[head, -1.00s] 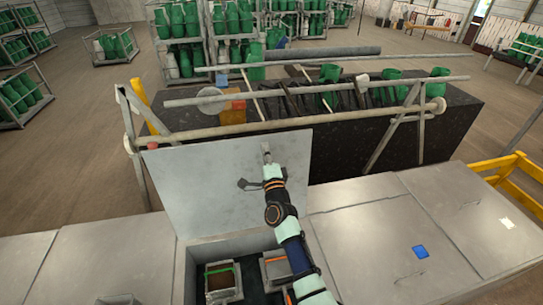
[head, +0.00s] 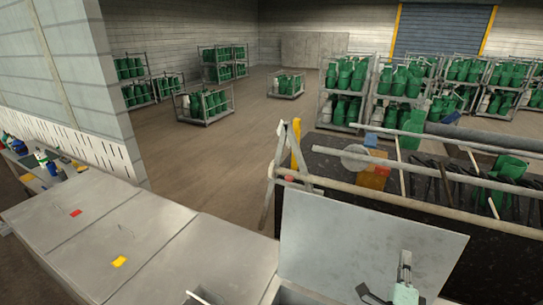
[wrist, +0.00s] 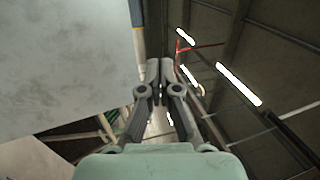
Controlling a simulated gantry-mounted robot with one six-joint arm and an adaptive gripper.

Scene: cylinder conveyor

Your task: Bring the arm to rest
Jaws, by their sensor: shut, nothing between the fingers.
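My gripper (head: 405,268) shows at the lower right of the head view, in front of the raised grey lid (head: 340,240). Its fingers point up and hold nothing. In the wrist view my gripper (wrist: 160,68) has its two fingers together, and roof beams and ceiling lights show beyond them. The raised lid fills the upper left of the wrist view (wrist: 65,60). Whether the gripper touches the lid cannot be told. Most of my arm is below the head view's edge.
Grey closed bench covers (head: 130,240) run along the left. Racks of green cylinders (head: 400,85) stand farther back. The floor (head: 200,150) at left centre is clear.

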